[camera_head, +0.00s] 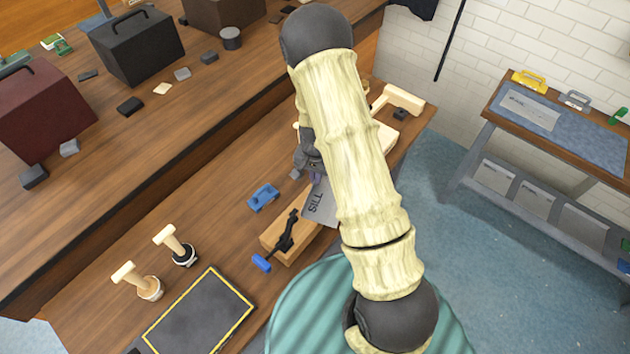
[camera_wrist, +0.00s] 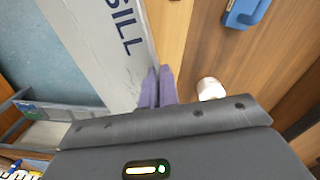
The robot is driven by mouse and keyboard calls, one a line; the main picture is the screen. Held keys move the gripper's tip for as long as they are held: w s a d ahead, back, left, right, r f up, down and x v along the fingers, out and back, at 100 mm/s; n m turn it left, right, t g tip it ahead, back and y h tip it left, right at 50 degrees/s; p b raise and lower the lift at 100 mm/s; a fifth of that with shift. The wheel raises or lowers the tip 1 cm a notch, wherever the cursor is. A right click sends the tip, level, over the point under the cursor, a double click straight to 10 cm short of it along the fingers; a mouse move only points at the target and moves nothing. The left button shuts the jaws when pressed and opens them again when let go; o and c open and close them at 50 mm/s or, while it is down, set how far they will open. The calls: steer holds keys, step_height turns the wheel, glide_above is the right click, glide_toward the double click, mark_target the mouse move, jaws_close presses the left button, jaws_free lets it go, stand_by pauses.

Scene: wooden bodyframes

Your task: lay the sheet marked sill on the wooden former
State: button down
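The grey sheet marked SILL (camera_head: 319,205) shows in the head view, partly hidden behind my arm. It also shows in the wrist view (camera_wrist: 100,45), its lettering along the edge near my fingers. My gripper (camera_wrist: 158,76) has its two purple fingers close together on the sheet's edge; in the head view my gripper (camera_head: 314,177) is at the sheet's far end. The pale wooden former (camera_head: 295,250) lies on the bench beside and partly under the sheet. Whether the sheet touches it I cannot tell. A black clamp (camera_head: 287,232) sits across the former.
Blue clamp parts (camera_head: 263,197) lie left of the former. Two wooden-handled tools (camera_head: 174,244) and a black yellow-edged mat (camera_head: 200,315) are at the near left. Dark cases (camera_head: 137,45) stand on the raised shelf. A side table (camera_head: 580,135) is at the right.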

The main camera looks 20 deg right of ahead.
mark_target(315, 190)
steer(key=m+b, duration=0.1)
steer(key=m, duration=0.1)
steer(key=shift+f+m, duration=0.15)
steer(key=shift+m, duration=0.65)
steer(key=shift+f+b, duration=2.45)
steer(key=shift+f, duration=0.65)
steer(key=shift+f, duration=0.2)
steer(key=c, duration=1)
jaws_free()
steer(key=shift+a, duration=0.1)
steer(key=shift+c, duration=0.2)
steer(key=shift+r, duration=0.1)
